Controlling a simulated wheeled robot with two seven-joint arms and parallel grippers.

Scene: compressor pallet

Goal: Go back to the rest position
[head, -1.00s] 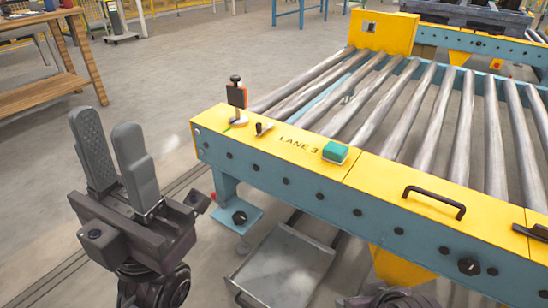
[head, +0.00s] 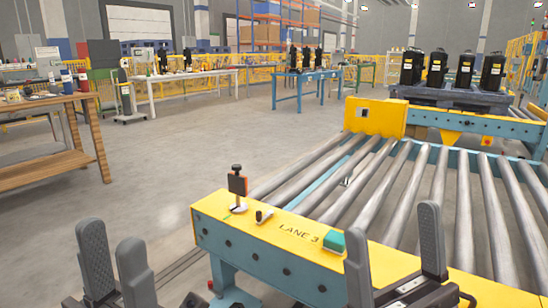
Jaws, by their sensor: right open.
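My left gripper (head: 110,232) is at the lower left, fingers pointing up and a gap between them. It is open and empty, over the floor left of the lane 3 conveyor. My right gripper (head: 393,222) is at the lower right, open, with a wide empty gap between its upright fingers. In the picture it overlaps the yellow front rail (head: 290,232) of the conveyor. Whether it touches the rail cannot be told. The lower parts of both grippers are cut off by the frame.
The front rail carries a green button box (head: 334,242) and an orange-black upright device (head: 237,184). Steel rollers (head: 400,180) run behind it. A wooden bench (head: 50,160) stands at the left. Black compressors (head: 437,68) stand on a far pallet. The middle floor (head: 180,165) is clear.

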